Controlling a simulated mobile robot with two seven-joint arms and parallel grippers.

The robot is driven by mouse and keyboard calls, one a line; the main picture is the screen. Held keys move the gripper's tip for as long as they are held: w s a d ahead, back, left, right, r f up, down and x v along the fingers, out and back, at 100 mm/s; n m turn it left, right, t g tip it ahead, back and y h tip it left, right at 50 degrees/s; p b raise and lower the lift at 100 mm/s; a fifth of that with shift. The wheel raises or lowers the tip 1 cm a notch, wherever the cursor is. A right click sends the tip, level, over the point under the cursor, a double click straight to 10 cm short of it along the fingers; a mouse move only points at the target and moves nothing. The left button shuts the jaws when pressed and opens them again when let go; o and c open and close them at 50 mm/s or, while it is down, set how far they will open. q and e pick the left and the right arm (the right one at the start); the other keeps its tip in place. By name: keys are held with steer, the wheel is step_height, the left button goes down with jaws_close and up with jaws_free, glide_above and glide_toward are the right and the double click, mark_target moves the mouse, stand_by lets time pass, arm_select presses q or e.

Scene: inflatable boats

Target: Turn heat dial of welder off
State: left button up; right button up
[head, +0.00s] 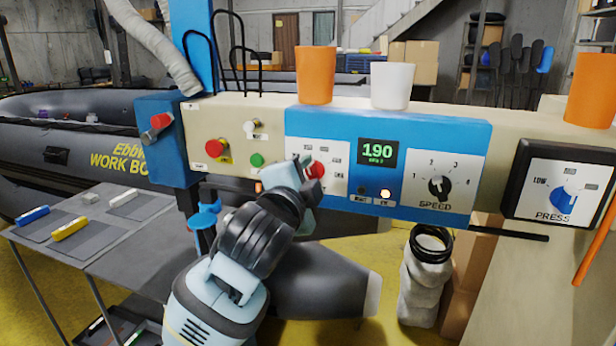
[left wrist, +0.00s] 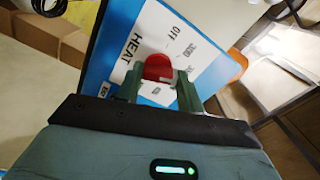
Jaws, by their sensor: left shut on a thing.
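The welder's blue control panel (head: 400,132) faces me on a long beige housing, and its green display (head: 377,152) reads 190. The red heat dial (head: 317,170) is on the white plate at the panel's left part. My left gripper (head: 305,168) is at the dial and partly covers the plate. In the left wrist view the red dial (left wrist: 158,66) sits between the two green fingers of my left gripper (left wrist: 160,84), which is shut on it. The words HEAT and OFF show beside the dial there. The dial's exact setting is unclear. My right gripper is out of view.
The speed dial (head: 440,188) and press dial (head: 563,199) are to the right. A red button (head: 214,148) and green button (head: 257,160) are to the left. Orange (head: 317,75) and white (head: 392,86) cups stand on the housing. A grey table (head: 100,240) is at left.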

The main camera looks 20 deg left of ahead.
arm_select(q)
steer(key=n, duration=0.6)
steer(key=shift+f+n, duration=0.1)
steer(key=shift+n, duration=0.2)
steer(key=n, duration=0.6)
steer(key=shift+n, duration=0.3)
steer(key=o, duration=1)
